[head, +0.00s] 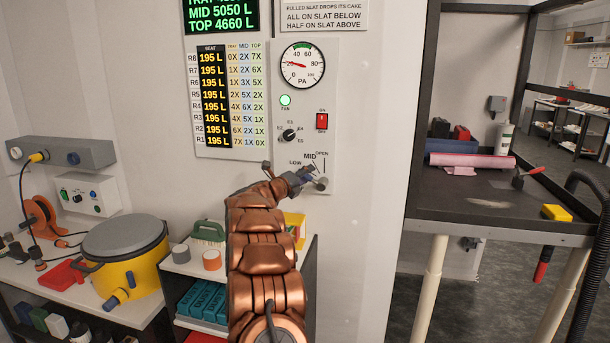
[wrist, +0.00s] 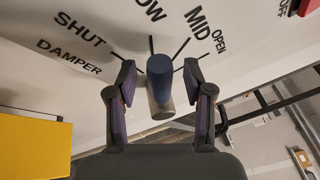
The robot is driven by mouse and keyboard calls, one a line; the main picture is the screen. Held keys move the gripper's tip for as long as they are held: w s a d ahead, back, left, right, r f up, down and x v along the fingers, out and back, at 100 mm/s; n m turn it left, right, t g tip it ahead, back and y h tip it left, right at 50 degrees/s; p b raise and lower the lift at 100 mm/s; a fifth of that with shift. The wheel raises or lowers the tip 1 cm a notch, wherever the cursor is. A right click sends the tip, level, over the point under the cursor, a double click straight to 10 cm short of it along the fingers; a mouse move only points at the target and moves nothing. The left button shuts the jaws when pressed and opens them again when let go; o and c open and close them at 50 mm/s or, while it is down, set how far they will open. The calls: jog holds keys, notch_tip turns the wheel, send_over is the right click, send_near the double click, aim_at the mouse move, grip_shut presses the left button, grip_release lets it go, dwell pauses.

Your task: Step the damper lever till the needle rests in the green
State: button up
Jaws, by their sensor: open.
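The damper lever, a blue-tipped grey cylinder (wrist: 160,72), stands between the fingers of my gripper (wrist: 159,78) in the wrist view. The fingers are open on both sides of it, with gaps visible. Around it are ticks and the words SHUT, LOW, MID and OPEN; the knob overlaps the foot of the LOW tick, but its exact setting is hard to tell. In the head view my gripper (head: 302,180) is at the damper scale, partly covering it. The round gauge (head: 302,65) above has its red needle pointing left, near 20, below the green figures at the top.
A red switch (head: 322,121), a lit green fan lamp (head: 285,100) and a selector knob (head: 289,135) sit above the damper on the panel. A yellow block (wrist: 35,145) is at the left in the wrist view. A dark bench (head: 470,205) stands to the right.

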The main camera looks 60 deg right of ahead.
grip_shut()
dwell(0.5)
